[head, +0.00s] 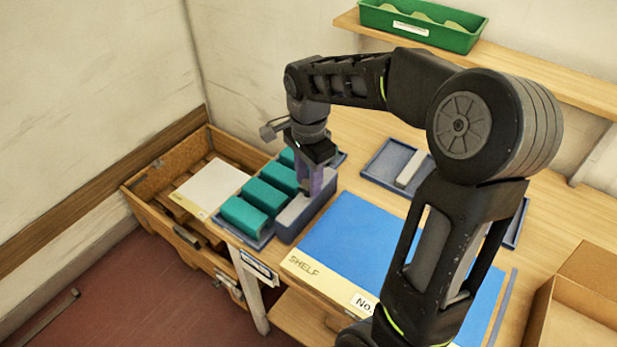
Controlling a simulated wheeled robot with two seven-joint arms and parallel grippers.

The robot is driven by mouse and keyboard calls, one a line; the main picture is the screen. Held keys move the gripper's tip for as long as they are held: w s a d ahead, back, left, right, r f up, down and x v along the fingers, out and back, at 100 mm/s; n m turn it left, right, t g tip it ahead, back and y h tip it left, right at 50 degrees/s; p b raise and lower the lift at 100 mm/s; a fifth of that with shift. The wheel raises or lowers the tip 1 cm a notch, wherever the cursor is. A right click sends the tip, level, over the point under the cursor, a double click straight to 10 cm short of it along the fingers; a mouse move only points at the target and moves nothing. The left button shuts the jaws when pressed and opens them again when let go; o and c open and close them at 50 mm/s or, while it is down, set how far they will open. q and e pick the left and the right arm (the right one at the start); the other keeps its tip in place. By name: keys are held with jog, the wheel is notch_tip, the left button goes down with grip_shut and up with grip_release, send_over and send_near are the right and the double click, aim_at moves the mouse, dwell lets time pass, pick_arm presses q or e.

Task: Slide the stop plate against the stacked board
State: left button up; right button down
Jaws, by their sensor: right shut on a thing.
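A light grey plate (292,210), which looks like the stop plate, lies along the right side of a blue tray (257,243). Several teal blocks (243,216) sit in a row in this tray, left of the plate. I cannot tell which piece is the stacked board. My right gripper (313,191) points down over the far part of the plate and is shut on it; the fingers hide the contact. The plate's exact gap to the teal blocks is unclear. My left gripper is not in view.
A blue mat (352,238) with a SHELF label lies right of the tray. Another tray (379,158) holds a grey strip (410,169). A wooden crate (150,200) stands left, a cardboard box (580,305) right, a green bin (425,22) on the upper shelf.

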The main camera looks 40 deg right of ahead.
jog(key=shift+s+d+b, duration=0.15)
jog(key=shift+s+d, duration=0.05)
jog(key=shift+s, duration=0.5)
jog(key=shift+s+d+b, duration=0.15)
jog(key=shift+s+d, duration=0.05)
jog(key=shift+s, duration=0.5)
jog(key=c, duration=1)
grip_release()
jog(key=shift+o, duration=0.2)
jog(key=shift+w+r, duration=0.1)
notch_tip(320, 180, up, 8)
jog(key=shift+f, duration=0.2)
